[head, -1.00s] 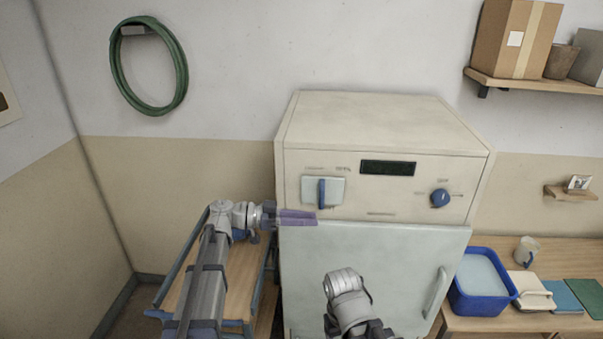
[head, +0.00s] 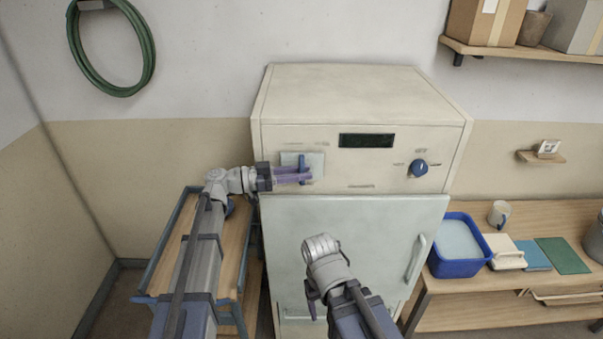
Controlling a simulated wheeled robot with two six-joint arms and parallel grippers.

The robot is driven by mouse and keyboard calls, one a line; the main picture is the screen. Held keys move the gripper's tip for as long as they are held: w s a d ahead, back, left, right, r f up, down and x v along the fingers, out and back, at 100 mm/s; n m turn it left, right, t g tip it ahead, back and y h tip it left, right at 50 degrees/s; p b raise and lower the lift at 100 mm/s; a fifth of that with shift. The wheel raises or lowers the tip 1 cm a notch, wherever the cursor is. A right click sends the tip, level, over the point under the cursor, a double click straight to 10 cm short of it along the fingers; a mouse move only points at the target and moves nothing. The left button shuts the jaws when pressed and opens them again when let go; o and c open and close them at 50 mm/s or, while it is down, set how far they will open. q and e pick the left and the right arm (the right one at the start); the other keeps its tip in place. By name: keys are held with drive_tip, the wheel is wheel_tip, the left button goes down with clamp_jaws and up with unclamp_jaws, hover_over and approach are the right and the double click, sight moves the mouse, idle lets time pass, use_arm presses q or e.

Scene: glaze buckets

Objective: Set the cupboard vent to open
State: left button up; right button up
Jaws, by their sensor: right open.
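The cream cupboard (head: 365,88) has a front panel with a pale plate at left carrying an upright blue lever (head: 302,163), and a round blue knob (head: 418,168) at right. The labels are too small to read, so I cannot tell which control is the vent. My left gripper (head: 293,176) is at the plate, its purple fingers pointing right and overlapping the lever's lower part. I cannot tell whether they touch or grip it. My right gripper (head: 311,296) hangs low in front of the pale door, open, its fingers partly hidden, away from the controls.
A dark display (head: 367,140) sits between the controls. The pale door (head: 350,225) below has a vertical handle (head: 415,258). A wooden trolley (head: 230,240) stands at left under my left arm. A blue tub (head: 460,245) and a mug (head: 499,214) are on the right table (head: 550,215).

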use_arm(q)
drive_tip(key=shift+w+d, duration=0.1)
drive_tip(key=shift+d, duration=0.1)
clamp_jaws()
idle(1.4)
